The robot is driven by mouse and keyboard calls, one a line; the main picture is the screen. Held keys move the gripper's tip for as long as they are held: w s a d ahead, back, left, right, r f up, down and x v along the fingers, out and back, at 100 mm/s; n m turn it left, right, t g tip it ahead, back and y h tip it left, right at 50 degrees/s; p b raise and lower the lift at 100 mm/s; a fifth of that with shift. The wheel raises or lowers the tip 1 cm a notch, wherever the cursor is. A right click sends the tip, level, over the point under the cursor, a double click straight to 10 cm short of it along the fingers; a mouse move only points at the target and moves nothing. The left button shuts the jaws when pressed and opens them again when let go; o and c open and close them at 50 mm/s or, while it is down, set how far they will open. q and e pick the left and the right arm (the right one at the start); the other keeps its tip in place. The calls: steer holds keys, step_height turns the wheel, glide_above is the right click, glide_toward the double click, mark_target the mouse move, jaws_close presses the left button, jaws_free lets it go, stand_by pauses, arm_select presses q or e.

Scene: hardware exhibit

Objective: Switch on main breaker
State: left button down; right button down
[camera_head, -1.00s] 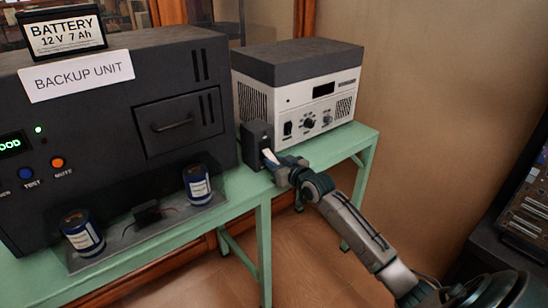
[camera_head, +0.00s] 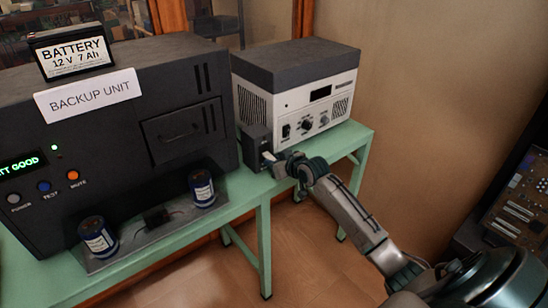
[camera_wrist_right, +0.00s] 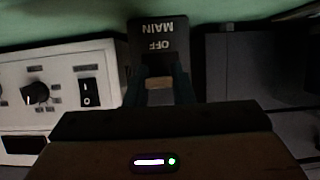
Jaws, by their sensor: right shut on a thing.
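The main breaker is a small dark box (camera_head: 256,140) on the green table, between the backup unit and the white-fronted unit. The right wrist view shows its label upside down (camera_wrist_right: 158,38), reading MAIN and OFF. My right gripper (camera_head: 277,163) is at the front of the box, shut on its pale lever (camera_head: 268,156). In the right wrist view the two dark fingers (camera_wrist_right: 160,88) stand either side of the tan lever end (camera_wrist_right: 158,83). The fingers hide part of the lever. My left gripper is out of view.
The dark backup unit (camera_head: 120,120) stands close on the left, with two blue cylinders (camera_head: 202,189) (camera_head: 98,237) in front. The white-fronted unit (camera_head: 320,112), with a switch and knobs, stands behind right. Floor is clear in front of the green table (camera_head: 235,215).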

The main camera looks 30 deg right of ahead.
mark_target(269, 156)
steer(key=shift+r+g+p, duration=0.3)
steer(key=shift+r+p, duration=0.05)
steer(key=shift+p, duration=0.35)
steer(key=r+g+p, duration=0.1)
steer(key=g+p, duration=0.1)
steer(key=p, duration=0.2)
steer(key=r+g+p, duration=0.1)
steer(key=p, duration=0.3)
steer(key=g+p, duration=0.2)
steer(key=p, duration=0.2)
steer(key=shift+w+r+g, duration=0.3)
steer(key=shift+r, duration=0.1)
steer(key=shift+w+g+p, duration=0.1)
steer(key=shift+g+p, duration=0.5)
steer(key=shift+p, duration=0.3)
steer(key=c, duration=1.2)
jaws_free()
steer(key=shift+c, duration=0.2)
steer(key=a+b+v, duration=0.1)
steer(key=b+v, duration=0.1)
steer(key=v, duration=0.8)
steer(key=shift+d+r+b, duration=0.25)
steer(key=shift+r+b, duration=0.05)
steer(key=shift+b, duration=0.05)
